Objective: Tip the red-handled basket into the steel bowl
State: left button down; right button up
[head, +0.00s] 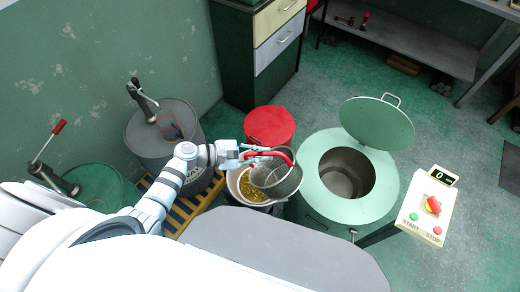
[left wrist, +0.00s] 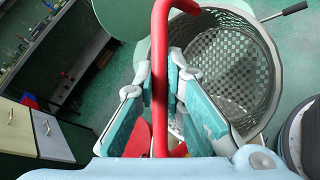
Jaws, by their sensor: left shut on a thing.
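My left gripper (head: 250,155) is shut on the red handle (head: 279,150) of the mesh basket (head: 285,182). In the left wrist view, the fingers press on both sides of the handle (left wrist: 160,40), and the basket (left wrist: 225,60) hangs to the right. Its perforated inside looks empty there. The basket looks tilted, and I cannot tell the exact angle. In the head view it overlaps a pale round container (head: 234,187) with golden bits in it. To the right, the green machine has an open steel bowl (head: 345,172). The right gripper is out of view.
The machine's green lid (head: 377,122) stands raised behind the bowl. A control box (head: 427,207) is at right. A red drum (head: 270,126) stands behind the basket and a grey drum (head: 165,140) at left. A drawer cabinet (head: 262,55) is at the back.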

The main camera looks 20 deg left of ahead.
pick_arm(q)
jog(key=shift+s+d+f+m+y, duration=0.1)
jog(key=shift+s+d+m+y, duration=0.2)
jog(key=shift+d+m+y, duration=0.2)
jog(key=shift+s+d+m+y, duration=0.3)
jog(key=shift+d+m+y, duration=0.1)
jog(key=shift+d, duration=0.25)
